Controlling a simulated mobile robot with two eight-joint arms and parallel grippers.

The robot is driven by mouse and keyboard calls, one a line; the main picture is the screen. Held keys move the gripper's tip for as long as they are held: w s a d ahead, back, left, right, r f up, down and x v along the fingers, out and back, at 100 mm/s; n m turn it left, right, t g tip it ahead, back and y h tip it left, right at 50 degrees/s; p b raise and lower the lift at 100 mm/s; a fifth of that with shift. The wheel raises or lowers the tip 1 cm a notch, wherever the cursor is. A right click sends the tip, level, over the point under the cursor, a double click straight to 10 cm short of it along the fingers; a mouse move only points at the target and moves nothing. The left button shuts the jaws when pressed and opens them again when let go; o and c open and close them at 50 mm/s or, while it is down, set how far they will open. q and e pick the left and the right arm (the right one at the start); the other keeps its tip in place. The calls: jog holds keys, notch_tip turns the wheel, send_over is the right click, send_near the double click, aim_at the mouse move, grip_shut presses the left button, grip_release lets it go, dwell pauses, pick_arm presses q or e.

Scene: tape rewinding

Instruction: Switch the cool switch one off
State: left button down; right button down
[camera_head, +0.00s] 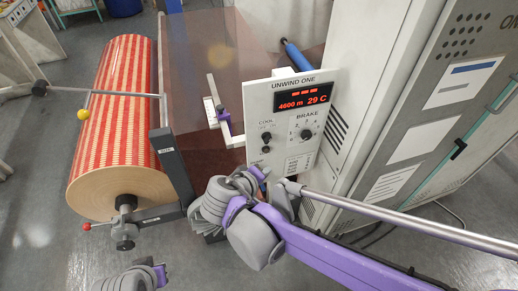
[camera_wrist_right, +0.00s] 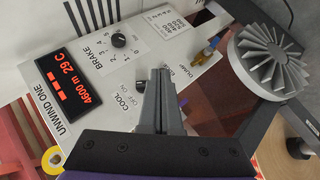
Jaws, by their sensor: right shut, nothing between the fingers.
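The white UNWIND ONE panel (camera_head: 290,150) stands upright in the middle of the head view, and it also fills much of the right wrist view (camera_wrist_right: 150,60). The COOL switch (camera_head: 266,136) is a small dark switch on the panel's left side. In the right wrist view it shows (camera_wrist_right: 140,84) just left of the fingers; its on or off position is too small to tell. My right gripper (camera_wrist_right: 160,72) is shut and empty beside the COOL label. Whether it touches the switch cannot be told. In the head view, its arm lies below the panel. My left gripper's jaws do not show.
The BRAKE knob (camera_head: 306,134) is right of the switch, below the red display (camera_head: 303,97). A finned grey disc (camera_wrist_right: 268,60) is near the panel's lower end.

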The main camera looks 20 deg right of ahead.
jog(key=w+a+r+n+t+h, duration=0.1)
jog(key=w+a+r+t, duration=0.2)
jog(key=a, duration=0.4)
jog(key=shift+w+a+r+h+b, duration=0.15)
jog(key=shift+w+a+h+b, duration=0.25)
jog(key=shift+w, duration=0.3)
jog(key=shift+d, duration=0.1)
send_near(264, 140)
jog(key=w, duration=0.4)
jog(key=shift+d, duration=0.15)
jog(key=shift+w+d+f, duration=0.1)
jog(key=shift+d+f, duration=0.4)
jog(key=shift+d, duration=0.3)
jog(key=shift+d+f, duration=0.5)
jog(key=shift+d, duration=0.35)
jog(key=shift+f+b, duration=0.15)
jog(key=shift+b, duration=0.2)
